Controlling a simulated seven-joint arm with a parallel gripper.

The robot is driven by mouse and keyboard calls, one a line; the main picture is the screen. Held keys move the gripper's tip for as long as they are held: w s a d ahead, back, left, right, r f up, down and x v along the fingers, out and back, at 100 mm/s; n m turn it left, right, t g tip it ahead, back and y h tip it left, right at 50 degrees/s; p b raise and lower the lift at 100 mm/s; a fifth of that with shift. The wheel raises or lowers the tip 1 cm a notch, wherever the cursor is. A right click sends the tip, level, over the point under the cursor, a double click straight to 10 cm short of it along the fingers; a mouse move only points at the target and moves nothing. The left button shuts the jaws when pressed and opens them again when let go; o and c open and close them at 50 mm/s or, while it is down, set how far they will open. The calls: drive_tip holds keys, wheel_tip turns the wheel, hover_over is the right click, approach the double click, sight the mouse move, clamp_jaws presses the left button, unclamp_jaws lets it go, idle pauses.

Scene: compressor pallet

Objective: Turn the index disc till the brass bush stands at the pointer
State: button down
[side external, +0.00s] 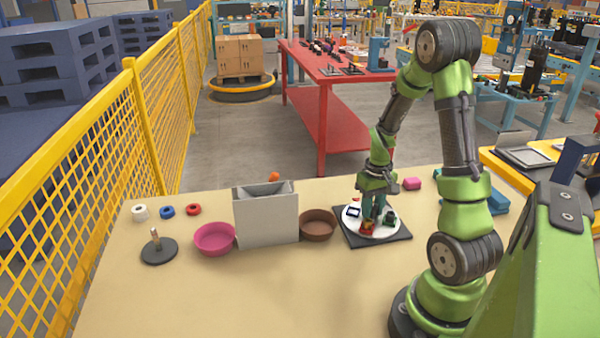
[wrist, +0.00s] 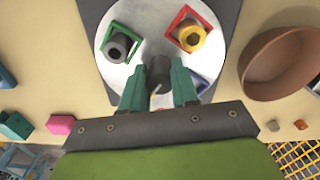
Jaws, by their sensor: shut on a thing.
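The index disc (side external: 378,233) is pale and round, on a dark square plate (side external: 400,238); it also shows in the wrist view (wrist: 150,20). The brass bush (wrist: 191,38), yellow with a dark hole, stands in a red square frame on the disc. A dark grey bush (wrist: 119,46) stands in a green frame. A blue frame (wrist: 203,84) is partly hidden by a finger. My gripper (wrist: 158,82) is shut on a grey post (wrist: 158,70) on the disc; in the side view it is low over the disc (side external: 374,218). I cannot make out the pointer for sure.
A brown bowl (side external: 318,225) stands close left of the plate, with a grey box (side external: 268,219) and a pink bowl (side external: 214,238) beyond. The front of the table is clear.

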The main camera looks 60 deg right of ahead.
drive_tip(key=shift+r+m, duration=0.1)
drive_tip(key=shift+m, duration=14.5)
drive_tip(key=c, duration=1.1)
unclamp_jaws()
